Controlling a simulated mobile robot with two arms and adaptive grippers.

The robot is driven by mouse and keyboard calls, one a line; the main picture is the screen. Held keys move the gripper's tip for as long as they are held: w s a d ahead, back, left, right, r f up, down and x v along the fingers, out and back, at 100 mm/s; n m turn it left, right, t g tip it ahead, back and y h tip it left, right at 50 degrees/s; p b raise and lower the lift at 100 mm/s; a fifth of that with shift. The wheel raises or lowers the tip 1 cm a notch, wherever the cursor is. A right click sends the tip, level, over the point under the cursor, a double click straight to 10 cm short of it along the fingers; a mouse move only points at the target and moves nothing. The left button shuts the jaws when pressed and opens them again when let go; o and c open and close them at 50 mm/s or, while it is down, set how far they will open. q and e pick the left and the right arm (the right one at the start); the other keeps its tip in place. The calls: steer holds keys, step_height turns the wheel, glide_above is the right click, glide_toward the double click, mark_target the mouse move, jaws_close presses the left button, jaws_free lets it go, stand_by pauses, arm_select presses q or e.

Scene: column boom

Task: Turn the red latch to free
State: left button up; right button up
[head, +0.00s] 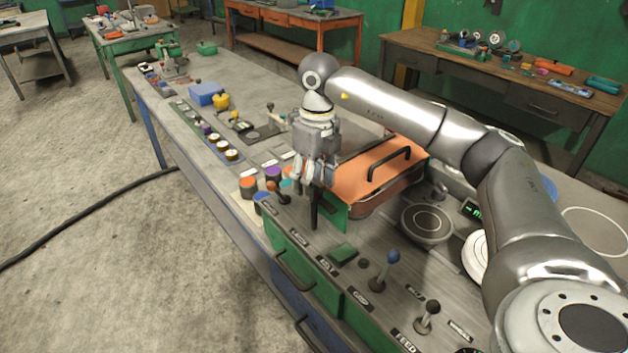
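I cannot make out a clearly red latch; it may be hidden behind my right gripper. My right gripper (316,180) points down over the bench beside the orange lid (362,172), which has a black bar handle (389,164). A dark upright lever (314,214) stands directly below the fingers, and I cannot tell whether they touch or hold it. A small lever with an orange-red knob (272,186) sits just left of the gripper. The gap between the fingers is too small to judge. My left gripper is not in view.
Levers with a blue knob (393,257) and a black knob (433,307) stand on the front panel. Colored round pieces (249,186) lie left of the gripper. A round plate (427,223) is on the right. A blue box (206,94) sits farther back. A cable (90,212) crosses the floor.

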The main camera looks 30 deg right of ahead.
steer(key=shift+f, duration=0.15)
steer(key=r, duration=1.2)
steer(key=shift+d, duration=0.35)
